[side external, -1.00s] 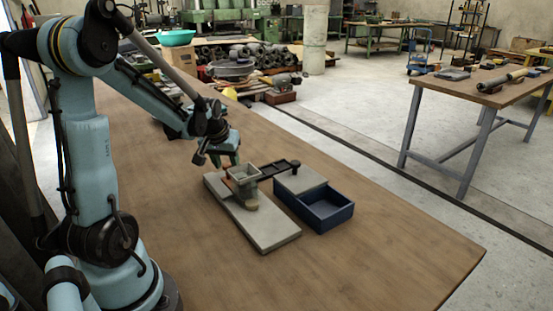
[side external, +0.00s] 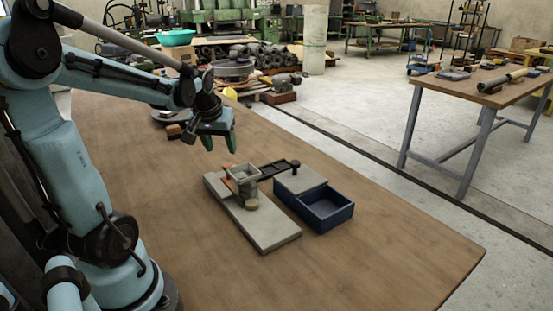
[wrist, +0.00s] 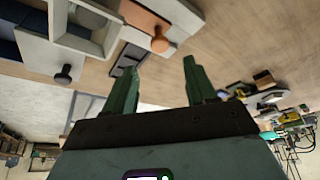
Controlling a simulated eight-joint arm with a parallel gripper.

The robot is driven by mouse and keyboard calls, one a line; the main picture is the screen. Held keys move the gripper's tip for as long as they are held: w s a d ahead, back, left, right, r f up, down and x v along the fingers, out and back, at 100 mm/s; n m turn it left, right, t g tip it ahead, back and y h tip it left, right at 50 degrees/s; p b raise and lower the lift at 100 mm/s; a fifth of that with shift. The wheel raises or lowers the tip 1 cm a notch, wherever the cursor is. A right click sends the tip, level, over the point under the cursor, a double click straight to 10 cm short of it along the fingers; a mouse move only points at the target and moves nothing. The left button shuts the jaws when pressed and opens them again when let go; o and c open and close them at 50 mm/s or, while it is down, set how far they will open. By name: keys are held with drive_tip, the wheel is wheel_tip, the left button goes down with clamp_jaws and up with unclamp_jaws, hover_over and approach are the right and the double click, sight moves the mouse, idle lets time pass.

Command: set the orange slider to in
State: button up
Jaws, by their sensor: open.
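The orange slider (side external: 228,167) pokes out at the far left side of the small grey open box (side external: 243,174), which stands on a pale slab (side external: 262,224). In the wrist view the orange slider (wrist: 143,20) shows as a flat bar with a round orange knob, beside the pale box frame (wrist: 112,35). How far it is pushed in is hard to tell. My gripper (side external: 220,145) is open and empty, above and behind the box, apart from the slider. Its two green fingers also show spread in the wrist view (wrist: 160,75).
A tan round knob (side external: 251,204) is at the box's front. The table's front is clear.

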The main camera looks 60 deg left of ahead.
drive_tip(key=shift+v, duration=2.3)
drive_tip(key=n+g+h, duration=0.2)
drive_tip(key=n+h, duration=0.4)
drive_tip(key=n, duration=0.6)
approach(227, 165)
drive_tip(key=a+v, duration=0.1)
drive_tip(key=v, duration=0.3)
drive_tip(key=shift+f+n+h, duration=0.6)
drive_tip(key=shift+n+h, duration=0.1)
drive_tip(key=shift+n, duration=0.1)
drive_tip(key=x, duration=1.1)
drive_tip(key=shift+a+f, duration=0.15)
drive_tip(key=shift+f, duration=0.1)
drive_tip(key=shift+t, duration=0.3)
clamp_jaws()
